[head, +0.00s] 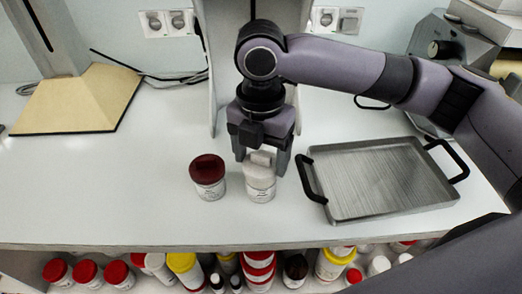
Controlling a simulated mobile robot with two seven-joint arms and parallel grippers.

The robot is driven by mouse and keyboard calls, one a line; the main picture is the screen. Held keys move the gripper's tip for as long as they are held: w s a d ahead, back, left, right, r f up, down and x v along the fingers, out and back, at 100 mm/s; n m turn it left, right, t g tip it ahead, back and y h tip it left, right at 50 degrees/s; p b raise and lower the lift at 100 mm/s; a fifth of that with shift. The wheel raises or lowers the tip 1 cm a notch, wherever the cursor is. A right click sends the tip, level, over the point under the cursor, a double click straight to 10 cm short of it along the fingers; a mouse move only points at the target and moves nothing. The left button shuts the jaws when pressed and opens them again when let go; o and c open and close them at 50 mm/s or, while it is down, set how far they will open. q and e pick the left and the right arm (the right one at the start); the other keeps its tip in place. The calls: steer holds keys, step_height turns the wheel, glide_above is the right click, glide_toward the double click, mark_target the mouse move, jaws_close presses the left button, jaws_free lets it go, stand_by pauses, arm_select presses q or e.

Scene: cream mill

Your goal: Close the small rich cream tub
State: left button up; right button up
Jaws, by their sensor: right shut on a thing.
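A small white tub (260,189) stands upright on the white counter. My right gripper (261,162) comes down on it from above, its fingers either side of the tub's pale top piece, and is shut on that piece. The piece looks like a lid at the tub's mouth; whether it is fully seated is hard to tell behind the fingers. Just left stands a similar white tub (209,192) with a dark red lid (207,168) on it. The labels are too small to read, so I cannot tell which is rich cream. My left gripper is not in view.
A metal tray (380,181) with black handles lies right of the tubs, its left handle near my gripper. A grey upright stand is behind. A tan-based stand (84,102) is at the left. Several bottles and jars fill the shelf below. The counter's left front is clear.

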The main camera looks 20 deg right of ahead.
steer(key=shift+f+p, duration=0.35)
steer(key=shift+p, duration=0.1)
stand_by(0.6)
steer(key=shift+f+p, duration=0.15)
steer(key=shift+p, duration=0.4)
stand_by(0.4)
stand_by(0.3)
steer(key=o, duration=1)
steer(key=shift+r, duration=2.5)
jaws_close()
